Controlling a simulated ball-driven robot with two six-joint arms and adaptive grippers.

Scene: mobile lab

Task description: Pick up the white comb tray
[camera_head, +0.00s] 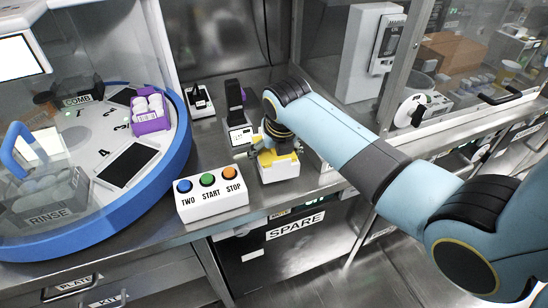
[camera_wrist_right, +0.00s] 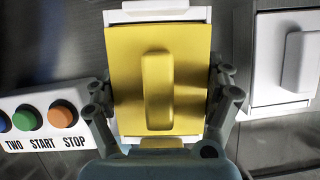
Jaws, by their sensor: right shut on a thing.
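The white comb tray (camera_head: 279,172) appears to be the small white box with a yellow top, standing on the steel counter near its front edge. In the right wrist view its yellow top (camera_wrist_right: 190,58) has a raised ridge along the middle, and white ends show beyond it. My right gripper (camera_head: 267,147) comes down over the tray from above. In the wrist view its fingers (camera_wrist_right: 161,98) lie on both long sides of the tray, shut on it. The gripper partly hides the tray in the head view. My left gripper is not in view.
A white button box (camera_head: 212,203) stands close left of the tray. A blue-rimmed carousel (camera_head: 178,165) with a purple rack (camera_head: 150,113) is further left. Black devices (camera_head: 236,112) stand behind. A white item (camera_wrist_right: 283,62) sits close right in the wrist view.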

